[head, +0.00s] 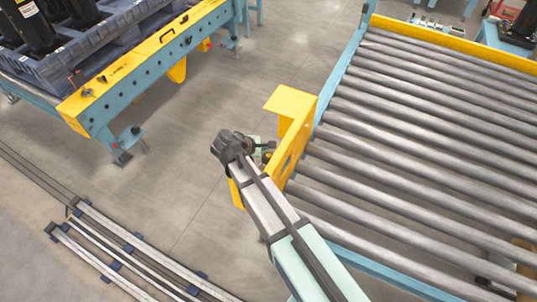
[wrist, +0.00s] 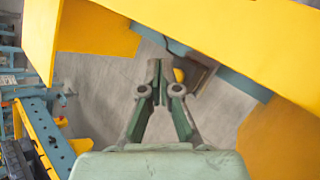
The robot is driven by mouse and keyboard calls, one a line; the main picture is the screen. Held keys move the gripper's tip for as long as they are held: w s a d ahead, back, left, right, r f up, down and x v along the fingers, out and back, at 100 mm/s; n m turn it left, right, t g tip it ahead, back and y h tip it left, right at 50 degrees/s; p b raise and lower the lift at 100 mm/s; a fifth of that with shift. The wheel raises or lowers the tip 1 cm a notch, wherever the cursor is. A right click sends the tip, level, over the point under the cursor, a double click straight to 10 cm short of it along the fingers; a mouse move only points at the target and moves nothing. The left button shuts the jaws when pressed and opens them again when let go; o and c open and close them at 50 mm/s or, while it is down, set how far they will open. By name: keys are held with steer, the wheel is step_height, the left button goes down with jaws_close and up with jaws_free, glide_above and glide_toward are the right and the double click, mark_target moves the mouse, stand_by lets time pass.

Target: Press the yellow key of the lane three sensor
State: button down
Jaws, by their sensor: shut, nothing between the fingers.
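My gripper (wrist: 159,68) is shut and empty in the wrist view, its fingertips together in front of a yellow bracket. A small rounded yellow piece (wrist: 179,75) shows just right of the fingertips, beside a dark brownish block (wrist: 201,76). It may be the sensor's yellow key, but I cannot tell for sure, nor whether the fingers touch it. In the head view my gripper (head: 265,151) is at the left side of the yellow bracket (head: 292,105) on the roller conveyor's near-left edge. The sensor is not clearly visible there.
The roller conveyor (head: 420,130) fills the right. Another conveyor end with a yellow beam (head: 140,62) carries a grey pallet (head: 75,60) with black compressors at upper left. Floor rails (head: 120,250) lie at lower left. Bare floor (head: 180,190) separates the conveyors.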

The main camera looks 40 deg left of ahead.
mark_target(267, 156)
steer(key=shift+f, duration=0.15)
steer(key=shift+f, duration=0.25)
steer(key=shift+f, duration=0.45)
stand_by(1.0)
stand_by(0.3)
steer(key=shift+r+p, duration=0.5)
steer(key=shift+r, duration=0.35)
steer(key=shift+r+p, duration=1.7)
steer(key=shift+r, duration=0.85)
